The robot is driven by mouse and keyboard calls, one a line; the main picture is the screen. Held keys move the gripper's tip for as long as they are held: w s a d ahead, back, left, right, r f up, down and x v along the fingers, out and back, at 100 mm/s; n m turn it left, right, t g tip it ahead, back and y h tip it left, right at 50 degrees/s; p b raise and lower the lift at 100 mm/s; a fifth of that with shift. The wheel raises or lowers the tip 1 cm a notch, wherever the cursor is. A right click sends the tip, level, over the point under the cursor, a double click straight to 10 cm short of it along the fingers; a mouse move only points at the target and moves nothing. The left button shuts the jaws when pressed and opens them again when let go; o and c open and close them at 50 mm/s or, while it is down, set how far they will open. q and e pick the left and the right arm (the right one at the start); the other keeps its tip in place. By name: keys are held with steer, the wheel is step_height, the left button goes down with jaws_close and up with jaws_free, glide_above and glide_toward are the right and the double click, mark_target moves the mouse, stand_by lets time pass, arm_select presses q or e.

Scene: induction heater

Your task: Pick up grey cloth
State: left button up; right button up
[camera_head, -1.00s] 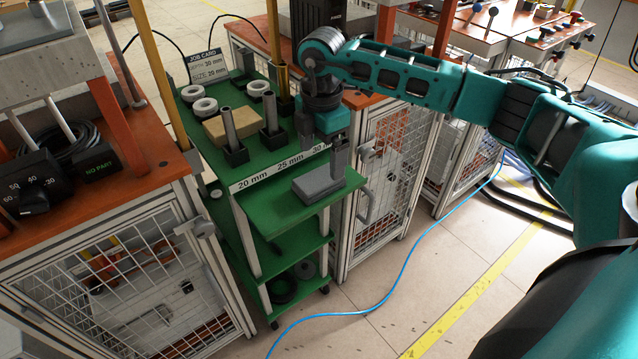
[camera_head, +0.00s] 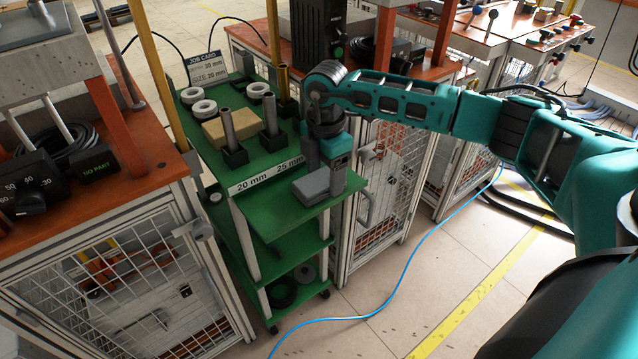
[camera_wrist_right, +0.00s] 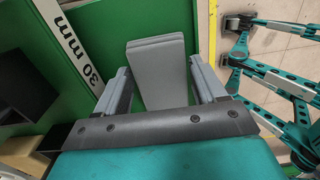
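The grey cloth (camera_head: 311,187) is a flat folded block on the front right corner of the green cart's top shelf. It also shows in the right wrist view (camera_wrist_right: 156,85), between the two fingers. My right gripper (camera_head: 325,172) is low at the cloth, its near finger hiding the cloth's right end in the head view. In the wrist view the right gripper (camera_wrist_right: 159,68) is open, with one finger on each side of the cloth and green showing in the gaps. Whether the fingers touch the shelf is not clear. My left gripper is not in view.
The green cart (camera_head: 258,205) carries a size strip (camera_head: 265,177), metal posts in black holders (camera_head: 235,155), white rings (camera_head: 204,107), a tan block (camera_head: 225,128) and a job card (camera_head: 205,66). Orange-topped benches flank it. A blue hose (camera_head: 385,290) lies on the floor.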

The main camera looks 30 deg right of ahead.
mark_target(325, 177)
steer(key=c, duration=0.6)
arm_select(q)
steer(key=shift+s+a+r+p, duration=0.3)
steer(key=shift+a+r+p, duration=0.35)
steer(key=shift+p, duration=0.85)
arm_select(e)
steer(key=shift+r, duration=10.05)
